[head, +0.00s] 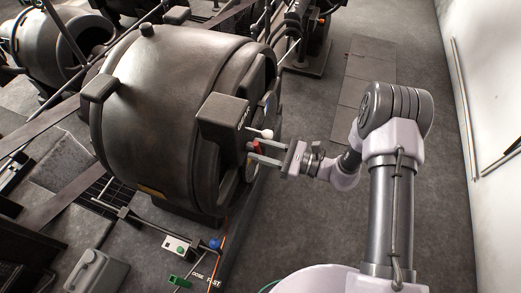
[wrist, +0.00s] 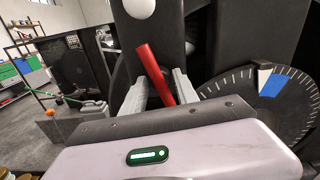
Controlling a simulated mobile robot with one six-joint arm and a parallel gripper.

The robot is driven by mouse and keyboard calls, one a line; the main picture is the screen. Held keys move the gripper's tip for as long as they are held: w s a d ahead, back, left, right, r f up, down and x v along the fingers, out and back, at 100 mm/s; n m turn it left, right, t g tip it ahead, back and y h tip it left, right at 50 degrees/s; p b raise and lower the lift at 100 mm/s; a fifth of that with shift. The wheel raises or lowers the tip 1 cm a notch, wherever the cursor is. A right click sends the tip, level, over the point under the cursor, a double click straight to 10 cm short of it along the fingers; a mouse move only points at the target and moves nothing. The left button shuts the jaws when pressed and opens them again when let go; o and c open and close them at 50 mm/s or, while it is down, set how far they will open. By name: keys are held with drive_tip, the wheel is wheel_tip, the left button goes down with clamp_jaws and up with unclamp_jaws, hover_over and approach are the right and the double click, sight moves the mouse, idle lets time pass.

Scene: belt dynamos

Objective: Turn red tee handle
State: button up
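The red tee handle (head: 256,146) is on the end face of the big dark dynamo drum (head: 160,95), just below a white ball knob (head: 267,134). My gripper (head: 249,152) reaches in from the right, with its fingers at the handle. In the wrist view the handle (wrist: 152,70) is a tilted red bar, its top leaning left. It lies between the two grey fingers of my gripper (wrist: 162,82). The fingers are apart, and I see no clear grip on the bar. The handle's lower end is hidden behind my gripper body.
A black box (head: 223,120) juts from the drum close above my fingers. In the wrist view a dial with white tick marks (wrist: 285,112) and a blue and white patch is at right.

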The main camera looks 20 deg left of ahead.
clamp_jaws()
idle(0.3)
idle(1.1)
unclamp_jaws()
drive_tip(key=shift+d, duration=0.1)
